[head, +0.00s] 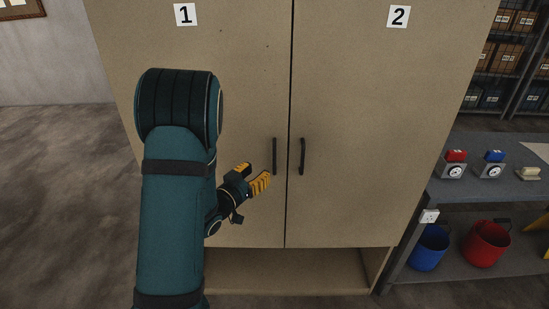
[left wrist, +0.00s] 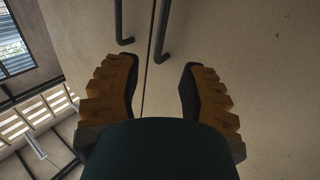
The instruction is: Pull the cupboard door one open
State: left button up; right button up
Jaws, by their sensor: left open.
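Cupboard door one (head: 240,75) is the tan left door marked with a 1, and it is closed. Its dark vertical bar handle (head: 275,156) is near the centre seam. My left gripper (head: 257,177), with orange-yellow ridged fingers, is just left of and below the middle of this handle in the head view. It is open with nothing between its fingers. In the left wrist view the spread fingers (left wrist: 160,78) have bare door surface and the seam between them. Two dark handles show there beyond the fingertips; I cannot tell which is door one's. My right gripper is not in view.
Closed door two (head: 375,110) has its own handle (head: 302,156) close beside door one's. A grey bench (head: 450,190) at right carries small devices, with a blue bucket (head: 428,250) and a red bucket (head: 487,245) below. The floor at left is clear.

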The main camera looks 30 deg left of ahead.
aim_at(274, 171)
pick_arm(q)
jog(key=w, duration=0.9)
jog(key=shift+w+d, duration=0.2)
jog(key=shift+w, duration=0.1)
grip_shut()
